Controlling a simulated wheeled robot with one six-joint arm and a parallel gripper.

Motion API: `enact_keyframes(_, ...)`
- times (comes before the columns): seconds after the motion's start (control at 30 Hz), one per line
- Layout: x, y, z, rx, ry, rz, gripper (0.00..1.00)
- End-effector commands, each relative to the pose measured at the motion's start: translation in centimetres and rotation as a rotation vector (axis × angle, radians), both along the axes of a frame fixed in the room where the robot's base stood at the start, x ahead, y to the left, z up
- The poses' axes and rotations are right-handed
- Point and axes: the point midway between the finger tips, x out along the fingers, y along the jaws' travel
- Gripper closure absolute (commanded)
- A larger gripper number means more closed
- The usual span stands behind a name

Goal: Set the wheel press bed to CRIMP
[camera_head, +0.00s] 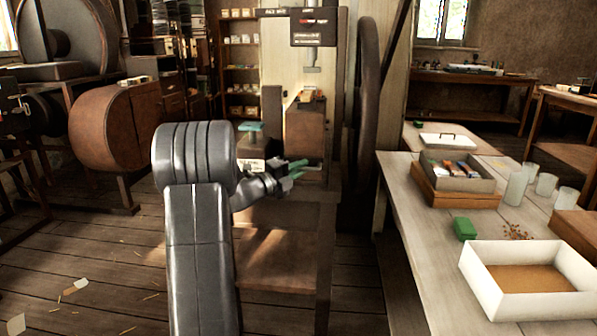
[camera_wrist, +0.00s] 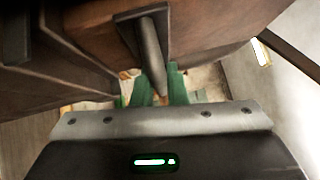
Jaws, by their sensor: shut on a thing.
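The wheel press (camera_head: 272,60) stands in the middle of the head view, with a brown block-shaped part (camera_head: 304,128) under its ram (camera_head: 313,55). My gripper (camera_head: 296,170) is low at the front of this part, its green fingers pointing right. In the wrist view its green fingers (camera_wrist: 160,85) are shut on a grey rod-like handle (camera_wrist: 150,45), one on each side. The rod comes out of a dark plate on brown surfaces. In the head view the handle is hidden at the gripper. I cannot read a CRIMP mark.
The large dark handwheel (camera_head: 367,85) stands at the press's right side. A small white label box (camera_head: 252,164) is left of my gripper. A worktable (camera_head: 410,185) at the right holds a white tray (camera_head: 525,300), a green block (camera_head: 465,229) and several cups.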

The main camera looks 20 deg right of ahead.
Motion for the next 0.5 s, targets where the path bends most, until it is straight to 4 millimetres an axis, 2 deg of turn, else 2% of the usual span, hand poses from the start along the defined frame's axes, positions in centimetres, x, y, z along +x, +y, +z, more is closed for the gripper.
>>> enact_keyframes(0.2, 1.6, -0.9, 0.0, 0.001, 0.003, 0.001, 1.0)
enact_keyframes(0.5, 2.5, -1.5, -0.1, 0.003, 0.002, 0.001, 1.0)
